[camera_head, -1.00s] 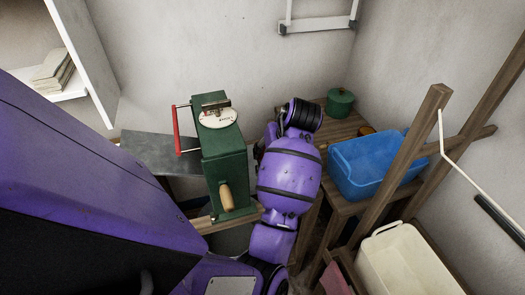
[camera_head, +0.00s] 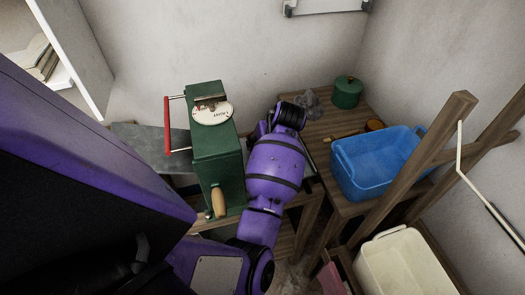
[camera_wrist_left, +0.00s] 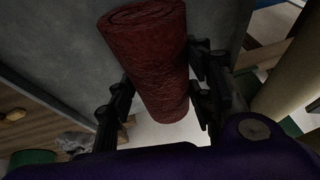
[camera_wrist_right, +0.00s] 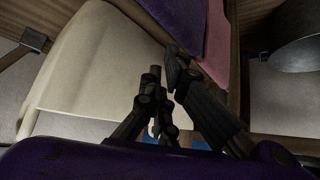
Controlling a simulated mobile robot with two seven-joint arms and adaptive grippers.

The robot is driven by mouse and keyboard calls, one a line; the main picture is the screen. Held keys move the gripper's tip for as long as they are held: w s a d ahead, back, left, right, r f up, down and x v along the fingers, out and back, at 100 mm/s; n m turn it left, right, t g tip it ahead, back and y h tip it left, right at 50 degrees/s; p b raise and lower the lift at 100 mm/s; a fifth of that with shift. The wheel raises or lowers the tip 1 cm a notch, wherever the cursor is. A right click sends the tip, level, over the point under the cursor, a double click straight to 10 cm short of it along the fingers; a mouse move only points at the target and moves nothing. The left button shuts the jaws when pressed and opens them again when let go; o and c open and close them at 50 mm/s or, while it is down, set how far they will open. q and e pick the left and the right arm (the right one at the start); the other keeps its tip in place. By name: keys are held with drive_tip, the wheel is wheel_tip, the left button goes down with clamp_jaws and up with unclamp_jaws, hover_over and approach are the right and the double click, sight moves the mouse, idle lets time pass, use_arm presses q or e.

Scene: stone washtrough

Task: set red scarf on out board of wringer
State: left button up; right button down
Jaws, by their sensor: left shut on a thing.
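The green wringer (camera_head: 216,155) stands left of centre in the head view, with a red handle, a round dial and a wooden knob. A flat grey board (camera_head: 137,143) juts from its left side. In the left wrist view my left gripper (camera_wrist_left: 160,85) is shut on a rolled dark red scarf (camera_wrist_left: 150,50). A flat grey surface (camera_wrist_left: 60,45) lies behind the roll; I cannot tell which board it is. A purple arm of mine hides the wringer's right side in the head view. In the right wrist view my right gripper (camera_wrist_right: 164,75) has its fingertips together, with nothing seen between them.
A wooden table (camera_head: 325,125) at the back right bears a green pot (camera_head: 347,92), a grey bundle (camera_head: 308,100) and a blue tub (camera_head: 378,163). A cream basin (camera_head: 400,262) stands in front, by wooden posts (camera_head: 410,165). Pink cloth (camera_wrist_right: 217,40) lies beside the basin.

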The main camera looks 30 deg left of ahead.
use_arm(q)
drive_tip(key=shift+f, duration=0.15)
drive_tip(key=o, duration=1.4)
drive_tip(key=shift+c, duration=0.2)
drive_tip(key=shift+d+r, duration=0.1)
drive_tip(key=shift+r, duration=0.3)
drive_tip(key=v, duration=1.1)
drive_tip(key=shift+r, duration=0.3)
drive_tip(key=shift+d, duration=0.1)
